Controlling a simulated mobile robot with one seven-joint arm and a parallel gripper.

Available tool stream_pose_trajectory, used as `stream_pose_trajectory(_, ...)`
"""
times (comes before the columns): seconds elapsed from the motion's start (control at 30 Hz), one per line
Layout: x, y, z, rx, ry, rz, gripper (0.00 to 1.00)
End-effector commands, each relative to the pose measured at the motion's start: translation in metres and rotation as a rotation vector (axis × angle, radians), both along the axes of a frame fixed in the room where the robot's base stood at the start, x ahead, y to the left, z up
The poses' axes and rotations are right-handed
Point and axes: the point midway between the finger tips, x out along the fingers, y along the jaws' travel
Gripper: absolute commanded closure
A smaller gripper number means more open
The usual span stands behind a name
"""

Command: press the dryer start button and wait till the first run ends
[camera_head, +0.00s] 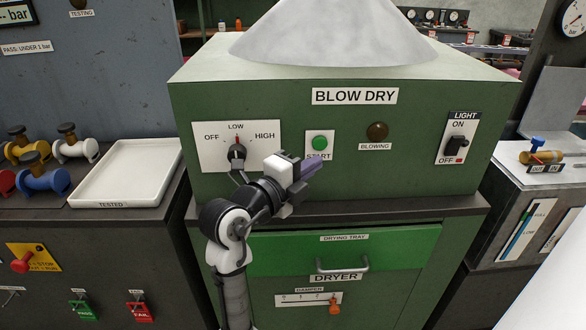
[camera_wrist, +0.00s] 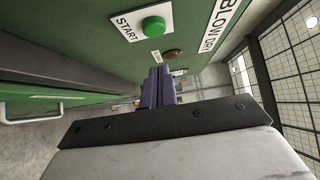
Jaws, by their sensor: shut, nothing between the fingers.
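The green dryer cabinet (camera_head: 240,105) carries a BLOW DRY label and a light grey cone on top. Its round green START button (camera_head: 320,142) sits on a white plate; the button also shows in the wrist view (camera_wrist: 153,26). My gripper (camera_head: 312,168) is shut and empty, just below the button and apart from it. In the wrist view my purple fingers (camera_wrist: 158,86) lie together, below the button in the picture. The BLOWING lamp (camera_head: 377,131) is dark brown and looks unlit. The selector knob (camera_head: 237,152) points up to LOW.
The drying tray drawer (camera_head: 400,248) is closed, its handle (camera_head: 343,264) sticking out under the ledge. A LIGHT switch (camera_head: 455,144) is at the right.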

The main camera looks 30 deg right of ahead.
Motion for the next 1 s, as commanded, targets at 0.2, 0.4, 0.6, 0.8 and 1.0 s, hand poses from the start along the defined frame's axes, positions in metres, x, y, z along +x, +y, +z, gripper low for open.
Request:
stream_pose_trajectory(0.2,0.023,-0.027,0.003,0.001,0.002,0.001,1.00)
stream_pose_trajectory(0.4,0.036,-0.034,0.001,0.000,0.001,0.001,1.00)
stream_pose_trajectory(0.6,0.038,-0.035,0.000,0.000,0.000,0.002,1.00)
stream_pose_trajectory(0.8,0.038,-0.035,-0.001,0.000,0.000,0.002,1.00)
stream_pose_trajectory(1.0,0.047,-0.040,-0.004,-0.001,-0.003,0.001,1.00)
